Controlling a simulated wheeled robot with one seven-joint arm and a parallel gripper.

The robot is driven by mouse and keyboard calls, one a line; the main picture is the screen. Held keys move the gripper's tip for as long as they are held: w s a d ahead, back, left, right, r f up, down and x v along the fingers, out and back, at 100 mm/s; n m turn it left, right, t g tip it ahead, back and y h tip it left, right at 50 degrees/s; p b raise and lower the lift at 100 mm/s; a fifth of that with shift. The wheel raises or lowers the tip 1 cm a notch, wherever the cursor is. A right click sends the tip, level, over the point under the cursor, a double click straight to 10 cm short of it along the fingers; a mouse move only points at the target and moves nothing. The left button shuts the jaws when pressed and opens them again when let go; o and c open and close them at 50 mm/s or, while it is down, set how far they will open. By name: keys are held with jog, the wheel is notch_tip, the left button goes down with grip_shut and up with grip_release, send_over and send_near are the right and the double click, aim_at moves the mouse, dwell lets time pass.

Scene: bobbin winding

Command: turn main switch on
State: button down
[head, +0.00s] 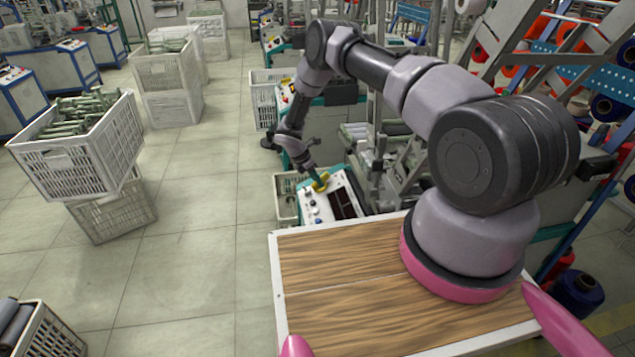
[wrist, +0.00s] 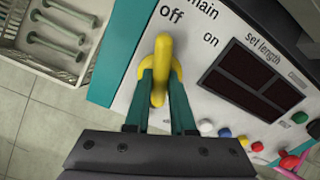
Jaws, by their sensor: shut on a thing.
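The main switch (wrist: 161,62) is a yellow rotary knob on the white control panel (wrist: 129,75). In the wrist view it sits below the printed words "main", "off" and "on". Its handle points up in the picture, between "off" and "on" and nearer the "off" word. My gripper (wrist: 166,90) has its two teal fingers shut on the handle, one on each side. In the head view my gripper (head: 315,178) reaches down to the yellow switch (head: 321,182) at the panel's far left corner.
The panel also has a dark display (wrist: 250,80) and several coloured buttons (wrist: 226,132). A white crate with green bobbins (wrist: 55,35) stands left of the panel. In the head view, stacked crates (head: 85,155) stand at left, with open floor (head: 200,210) between.

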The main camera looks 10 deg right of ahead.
jog(key=m, duration=0.5)
jog(key=shift+s, duration=0.1)
jog(key=m, duration=0.5)
jog(key=shift+m, duration=0.3)
dwell(0.3)
jog(key=c, duration=0.8)
grip_release()
jog(key=shift+o, duration=0.2)
jog(key=v, duration=1.1)
jog(key=shift+f, duration=0.1)
